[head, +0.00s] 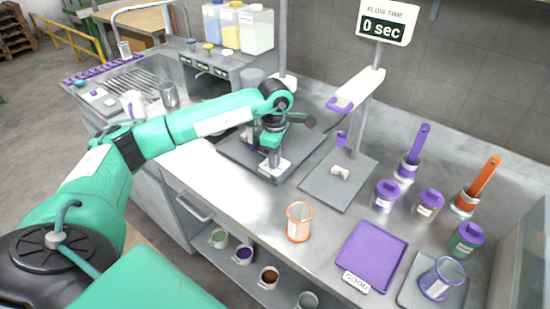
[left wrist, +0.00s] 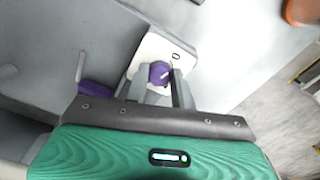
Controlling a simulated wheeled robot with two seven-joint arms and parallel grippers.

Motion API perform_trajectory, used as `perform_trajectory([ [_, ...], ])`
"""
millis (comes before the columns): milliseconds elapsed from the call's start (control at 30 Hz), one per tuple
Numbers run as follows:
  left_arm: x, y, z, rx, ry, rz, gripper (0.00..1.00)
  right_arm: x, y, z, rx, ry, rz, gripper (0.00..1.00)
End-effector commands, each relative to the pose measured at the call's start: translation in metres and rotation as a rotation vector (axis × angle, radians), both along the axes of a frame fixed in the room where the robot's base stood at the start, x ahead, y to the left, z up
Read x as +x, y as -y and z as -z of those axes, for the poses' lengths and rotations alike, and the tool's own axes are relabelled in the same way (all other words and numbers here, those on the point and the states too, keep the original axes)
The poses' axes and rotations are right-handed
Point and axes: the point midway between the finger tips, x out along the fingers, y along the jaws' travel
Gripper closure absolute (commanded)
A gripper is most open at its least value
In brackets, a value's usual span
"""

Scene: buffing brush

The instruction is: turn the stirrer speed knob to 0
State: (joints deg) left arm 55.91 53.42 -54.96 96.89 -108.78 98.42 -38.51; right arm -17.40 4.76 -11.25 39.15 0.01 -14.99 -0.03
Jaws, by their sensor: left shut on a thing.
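The stirrer speed knob is a small purple knob (left wrist: 159,72) on a white panel (left wrist: 150,52) in the left wrist view. A dark 0 mark shows on the panel beside it. The knob's exact pointing direction is too small to tell. My left gripper (left wrist: 160,90) has one finger on each side of the knob and is shut on it. In the head view my left gripper (head: 271,158) points down at the front edge of the grey stirrer base (head: 235,150), above its white panel (head: 275,170). There the knob is hidden by the gripper. My right gripper is not in view.
A grey plate (head: 325,190) with a stand and a small white piece lies to the right. An orange-rimmed beaker (head: 299,222), a purple tray (head: 372,255) and several lidded jars stand farther right. The counter front between stirrer and beaker is clear.

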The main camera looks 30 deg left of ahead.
Motion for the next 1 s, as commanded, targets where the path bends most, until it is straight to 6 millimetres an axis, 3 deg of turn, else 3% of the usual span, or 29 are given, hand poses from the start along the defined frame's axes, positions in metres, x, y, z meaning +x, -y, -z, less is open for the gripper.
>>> perform_trajectory([
  [533,0.0006,-0.0007,-0.0014,0.001,0.003,-0.026,0.98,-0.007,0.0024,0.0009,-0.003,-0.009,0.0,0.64],
  [567,0.0006,-0.0007,-0.0014,0.001,0.003,-0.025,0.69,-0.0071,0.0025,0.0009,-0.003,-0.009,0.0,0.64],
  [633,0.0007,-0.0006,-0.0013,0.001,0.003,-0.025,0.56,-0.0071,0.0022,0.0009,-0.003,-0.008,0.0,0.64],
  [1000,0.0008,-0.0002,-0.0042,0.0,0.002,-0.024,0.53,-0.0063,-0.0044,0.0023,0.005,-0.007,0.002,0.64],
])
